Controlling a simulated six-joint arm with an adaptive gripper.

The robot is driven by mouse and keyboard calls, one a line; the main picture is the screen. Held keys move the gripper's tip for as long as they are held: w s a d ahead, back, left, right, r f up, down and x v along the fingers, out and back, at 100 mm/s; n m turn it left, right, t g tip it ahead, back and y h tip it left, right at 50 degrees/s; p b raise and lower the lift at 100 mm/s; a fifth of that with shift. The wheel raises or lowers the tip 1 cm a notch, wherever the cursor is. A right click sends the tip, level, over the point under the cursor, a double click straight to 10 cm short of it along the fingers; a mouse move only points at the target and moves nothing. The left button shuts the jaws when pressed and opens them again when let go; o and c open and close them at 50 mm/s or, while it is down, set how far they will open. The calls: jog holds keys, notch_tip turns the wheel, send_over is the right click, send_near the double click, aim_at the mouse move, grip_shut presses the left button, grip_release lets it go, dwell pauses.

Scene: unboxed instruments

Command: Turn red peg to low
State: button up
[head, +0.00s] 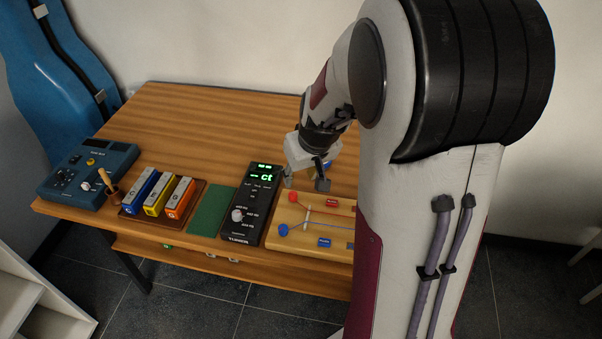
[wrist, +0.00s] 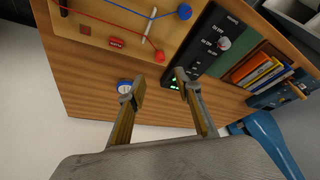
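The red peg (head: 292,197) is a round red knob at the upper left of a light wooden board (head: 262,236); a red string runs from it. In the wrist view the red peg (wrist: 160,56) shows ahead of the fingers, apart from them. A blue peg (head: 283,230) with a blue string sits nearer the front edge, and it also shows in the wrist view (wrist: 185,11). The black tuner (head: 235,228) stands left of the board with a lit green display reading "ct". My gripper (head: 305,182) is open and empty, above the table behind the board.
A green mat (head: 211,211), a tray with several coloured blocks (head: 158,194) and a blue box with knobs (head: 85,181) lie to the left. A round blue-and-white item (wrist: 124,86) is by one finger in the wrist view. The table's back is clear.

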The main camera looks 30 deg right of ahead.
dwell(0.4)
jog(key=n+g, duration=0.4)
jog(key=n, duration=0.1)
send_over(293, 193)
jog(key=f, duration=0.3)
jog(key=shift+w+f+y, duration=0.15)
jog(key=shift+w+y, duration=0.15)
jog(key=shift+w, duration=0.1)
jog(key=shift+s+a+n, duration=0.1)
jog(key=shift+s+n, duration=0.2)
jog(key=shift+s, duration=0.15)
jog(key=shift+f, duration=3.85)
